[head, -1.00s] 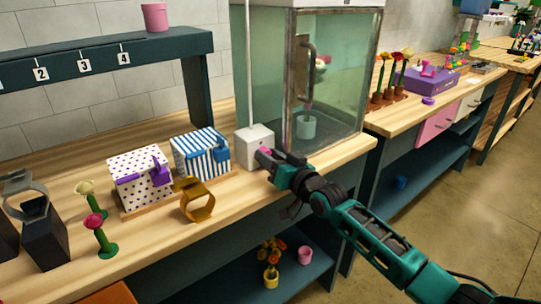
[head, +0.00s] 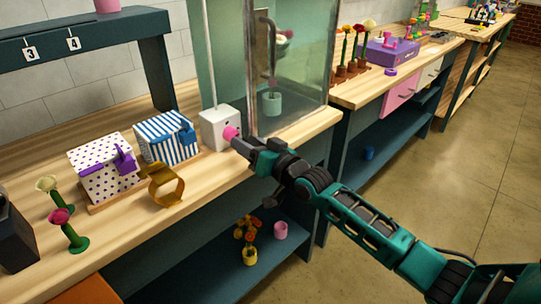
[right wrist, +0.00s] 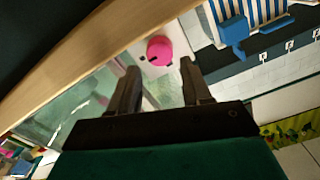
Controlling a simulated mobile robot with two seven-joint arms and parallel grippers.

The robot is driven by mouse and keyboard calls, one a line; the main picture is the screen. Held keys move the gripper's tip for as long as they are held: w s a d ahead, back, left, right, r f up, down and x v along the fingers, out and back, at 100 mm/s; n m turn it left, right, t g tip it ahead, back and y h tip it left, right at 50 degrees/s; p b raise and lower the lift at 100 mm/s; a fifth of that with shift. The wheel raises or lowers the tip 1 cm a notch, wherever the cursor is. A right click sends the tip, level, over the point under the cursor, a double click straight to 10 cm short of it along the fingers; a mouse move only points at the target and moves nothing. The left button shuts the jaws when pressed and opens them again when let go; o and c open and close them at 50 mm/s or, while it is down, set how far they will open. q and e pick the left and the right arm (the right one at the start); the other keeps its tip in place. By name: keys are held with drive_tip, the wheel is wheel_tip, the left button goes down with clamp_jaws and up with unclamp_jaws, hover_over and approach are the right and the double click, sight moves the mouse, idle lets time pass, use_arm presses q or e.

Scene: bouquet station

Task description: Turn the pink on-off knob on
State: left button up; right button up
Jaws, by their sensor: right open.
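The pink knob (head: 231,133) sits on the front face of a small white box (head: 214,118) on the wooden bench, beside the glass cabinet. It also shows in the right wrist view as a round pink knob (right wrist: 159,50) with a dark mark, beyond the fingertips and between them. My right gripper (head: 238,143) is open, with its tips close to the knob; in the right wrist view the two fingers (right wrist: 158,72) are spread with nothing between them. I cannot tell whether a finger touches the knob. My left gripper is not in view.
The glass cabinet (head: 290,70) stands right behind the white box. A blue-striped box (head: 168,137), a dotted box (head: 100,168) and a gold ring-shaped holder (head: 165,186) stand to the left. The bench's front edge runs below my right gripper.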

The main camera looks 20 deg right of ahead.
drive_tip(key=v, duration=0.8)
drive_tip(key=shift+s, duration=0.4)
drive_tip(key=shift+d, duration=0.1)
